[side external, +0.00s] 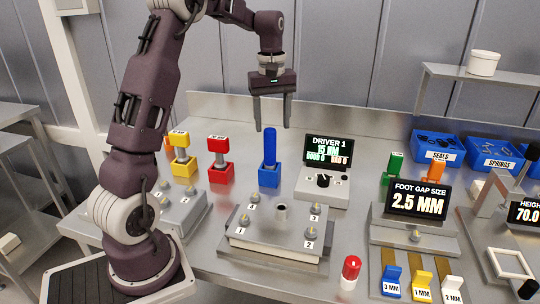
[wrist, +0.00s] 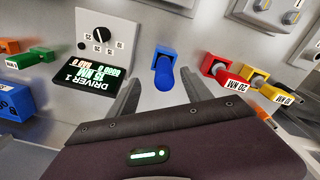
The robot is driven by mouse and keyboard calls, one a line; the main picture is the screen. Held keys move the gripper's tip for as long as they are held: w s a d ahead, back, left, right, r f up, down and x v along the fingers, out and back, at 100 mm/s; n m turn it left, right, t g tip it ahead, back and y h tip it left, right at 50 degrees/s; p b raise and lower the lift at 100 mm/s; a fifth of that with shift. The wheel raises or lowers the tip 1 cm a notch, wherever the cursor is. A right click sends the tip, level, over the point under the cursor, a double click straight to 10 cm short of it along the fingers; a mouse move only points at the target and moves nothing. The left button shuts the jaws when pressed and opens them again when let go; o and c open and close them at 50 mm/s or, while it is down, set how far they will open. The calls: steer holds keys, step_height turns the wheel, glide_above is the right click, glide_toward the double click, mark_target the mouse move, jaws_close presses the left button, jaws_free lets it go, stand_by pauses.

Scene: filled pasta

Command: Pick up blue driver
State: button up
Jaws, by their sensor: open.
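The blue driver (side external: 270,147) stands upright in its blue block holder (side external: 269,177) near the middle of the table in the side view. In the wrist view the blue driver (wrist: 163,75) is seen from above, just beyond the fingertips. My gripper (side external: 272,128) is open and empty, with its fingers pointing down. In the side view it appears close above or behind the driver's top; the exact depth is hard to tell.
A red driver (side external: 219,146) and a yellow driver (side external: 180,140) stand in blocks to the left. The Driver 1 display (side external: 329,150) sits close to the right. A grey plate fixture (side external: 277,240) with numbered screws lies in front. Blue bins (side external: 436,148) are at the back right.

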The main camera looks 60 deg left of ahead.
mark_target(270, 147)
steer(key=shift+w+a+f+n, duration=0.15)
steer(key=shift+a+f+n, duration=0.1)
steer(key=shift+a+f, duration=0.4)
steer(key=shift+w+a+f+n, duration=0.15)
steer(key=shift+a+f+n, duration=0.1)
steer(key=shift+a+f, duration=0.35)
steer(key=f, duration=0.4)
steer(key=d+f, duration=0.1)
steer(key=f, duration=0.1)
steer(key=shift+s+f, duration=0.25)
steer(key=shift+f, duration=0.1)
jaws_close()
